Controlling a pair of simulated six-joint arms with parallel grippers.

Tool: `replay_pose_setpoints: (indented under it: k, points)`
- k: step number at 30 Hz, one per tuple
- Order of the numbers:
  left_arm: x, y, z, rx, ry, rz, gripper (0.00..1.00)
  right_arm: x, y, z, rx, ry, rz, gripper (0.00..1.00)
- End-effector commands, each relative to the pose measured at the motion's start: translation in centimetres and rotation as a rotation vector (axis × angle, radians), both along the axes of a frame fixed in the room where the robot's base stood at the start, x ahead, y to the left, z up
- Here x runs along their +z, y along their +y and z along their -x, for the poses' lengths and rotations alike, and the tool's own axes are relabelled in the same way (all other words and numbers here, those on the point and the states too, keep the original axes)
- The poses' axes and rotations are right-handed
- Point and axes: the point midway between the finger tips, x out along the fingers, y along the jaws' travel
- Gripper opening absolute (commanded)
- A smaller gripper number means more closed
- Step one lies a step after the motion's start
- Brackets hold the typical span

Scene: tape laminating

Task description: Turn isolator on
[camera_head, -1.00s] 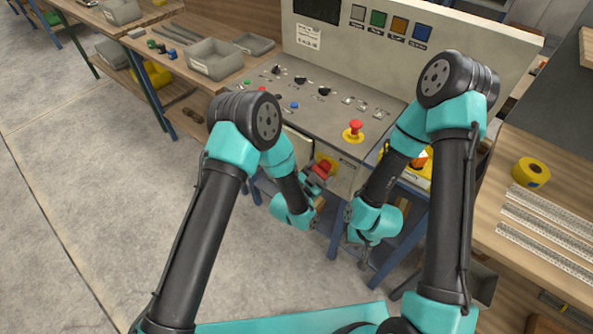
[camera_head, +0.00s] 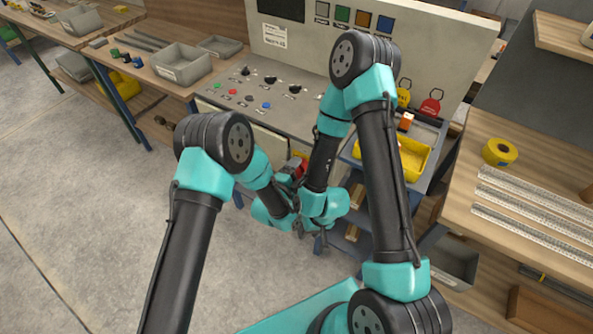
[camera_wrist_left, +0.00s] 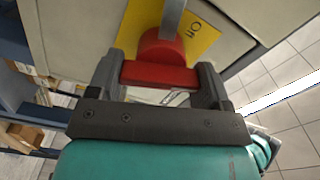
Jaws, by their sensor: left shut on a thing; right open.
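The red isolator handle (camera_wrist_left: 160,74) sits on a yellow plate (camera_wrist_left: 196,30) on the front of a grey cabinet. Letters that look like "ON" show on the plate, turned in the left wrist view. My left gripper (camera_wrist_left: 158,80) is shut on the handle, with one finger at each side. In the head view the red isolator (camera_head: 299,167) is partly covered by my arms, and my left gripper (camera_head: 291,180) is at it. My right gripper (camera_head: 322,236) is open and empty, lower and in front of the cabinet. A grey bar (camera_wrist_left: 173,16) crosses the plate above the handle.
The control panel (camera_head: 225,85) with knobs and buttons is above the isolator. A yellow tray (camera_head: 412,160) and red and yellow tags (camera_head: 431,103) are at its right. A wooden bench (camera_head: 520,160) holds a tape roll (camera_head: 500,152). Floor at left is clear.

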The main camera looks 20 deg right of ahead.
Motion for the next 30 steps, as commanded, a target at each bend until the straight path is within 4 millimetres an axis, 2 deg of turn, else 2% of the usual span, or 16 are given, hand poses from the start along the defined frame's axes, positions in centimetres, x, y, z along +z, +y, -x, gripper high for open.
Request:
replay_pose_setpoints:
  k: [12, 30]
  points:
    - [-0.16, 0.03, 0.03, 0.001, -0.233, -0.152, 0.30, 0.00, 0.01, 0.00, 0.000, 0.000, 0.000, 0.43]
    - [-0.18, 0.02, 0.04, 0.000, -0.282, -0.183, 0.30, 0.00, 0.01, 0.00, 0.000, 0.000, 0.000, 0.43]
